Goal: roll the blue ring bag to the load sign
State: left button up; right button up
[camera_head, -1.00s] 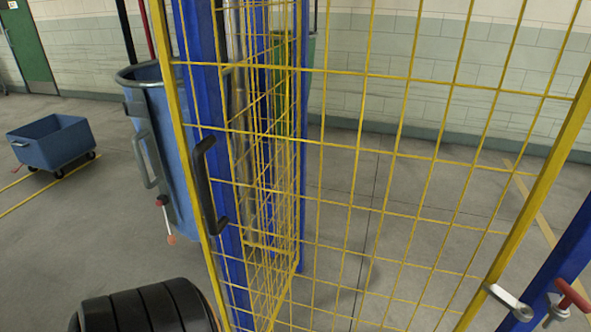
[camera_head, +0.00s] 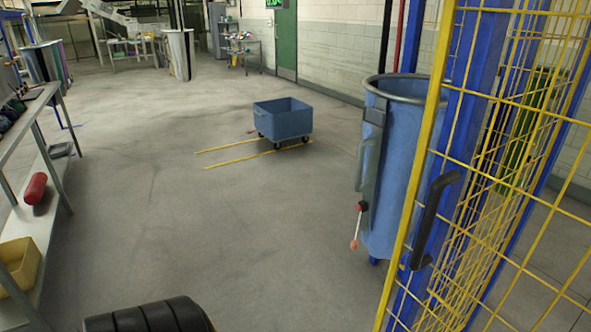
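A tall blue bag (camera_head: 398,190) hangs open from a grey metal ring at the right, partly hidden by the yellow mesh gate. A grey handle and a small lever with a red knob show on its left side. I cannot make out a load sign. Neither of my grippers is in view.
The yellow mesh gate (camera_head: 520,165) with a black handle (camera_head: 432,220) fills the right. A blue wheeled cart (camera_head: 283,120) stands by yellow floor lines. A shelf rack with a red roll (camera_head: 36,188) and a yellow bin (camera_head: 20,262) is at the left. The middle floor is clear.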

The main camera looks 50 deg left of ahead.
aim_at(394, 102)
jog(key=u, duration=1.2)
